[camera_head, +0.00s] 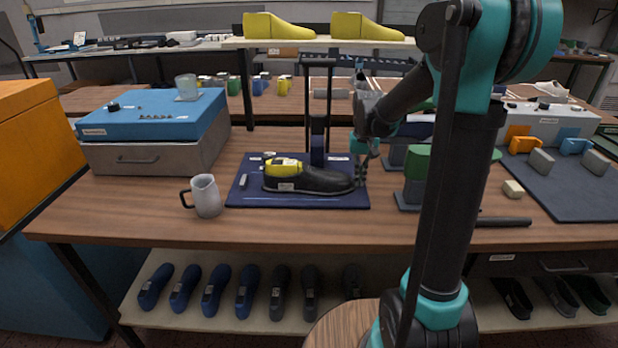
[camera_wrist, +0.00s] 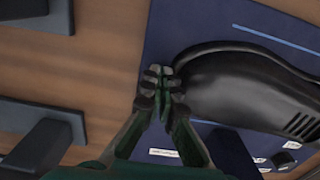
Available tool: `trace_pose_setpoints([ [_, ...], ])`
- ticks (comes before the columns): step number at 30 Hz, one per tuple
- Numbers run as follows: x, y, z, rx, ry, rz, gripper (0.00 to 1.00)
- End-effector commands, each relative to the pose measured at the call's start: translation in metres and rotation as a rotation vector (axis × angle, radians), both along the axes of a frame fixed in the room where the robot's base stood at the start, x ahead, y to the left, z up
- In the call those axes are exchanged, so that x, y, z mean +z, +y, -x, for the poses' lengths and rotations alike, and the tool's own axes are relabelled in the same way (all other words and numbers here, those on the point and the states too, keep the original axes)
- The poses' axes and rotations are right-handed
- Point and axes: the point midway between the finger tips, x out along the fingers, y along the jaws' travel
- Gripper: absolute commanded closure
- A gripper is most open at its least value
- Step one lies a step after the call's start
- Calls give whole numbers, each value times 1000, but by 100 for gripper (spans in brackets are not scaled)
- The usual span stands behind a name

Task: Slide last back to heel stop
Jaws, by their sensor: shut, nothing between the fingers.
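A black shoe (camera_head: 315,181) with a yellow last (camera_head: 284,167) in its heel end lies on a dark blue mat (camera_head: 300,202). Its toe points right in the head view. The black shoe front also fills the right of the wrist view (camera_wrist: 235,85). A small grey bar (camera_head: 243,182) lies on the mat left of the heel, apart from it; I cannot tell whether it is the heel stop. My gripper (camera_head: 361,180) points down just right of the toe. Its fingertips (camera_wrist: 163,80) are shut and empty, right beside the toe; whether they touch is unclear.
A dark upright post (camera_head: 317,140) stands behind the shoe. A white mug (camera_head: 206,196) stands left of the mat. A green-topped grey block (camera_head: 416,165) is right of my gripper. A blue-topped box (camera_head: 155,115) stands at the left. The table front is clear.

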Motion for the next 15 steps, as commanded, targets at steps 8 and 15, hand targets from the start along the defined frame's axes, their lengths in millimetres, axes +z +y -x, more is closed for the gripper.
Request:
trace_pose_setpoints([
  [8,0,9,0,2,0,0,100],
  [15,0,17,0,1,0,-1,100],
])
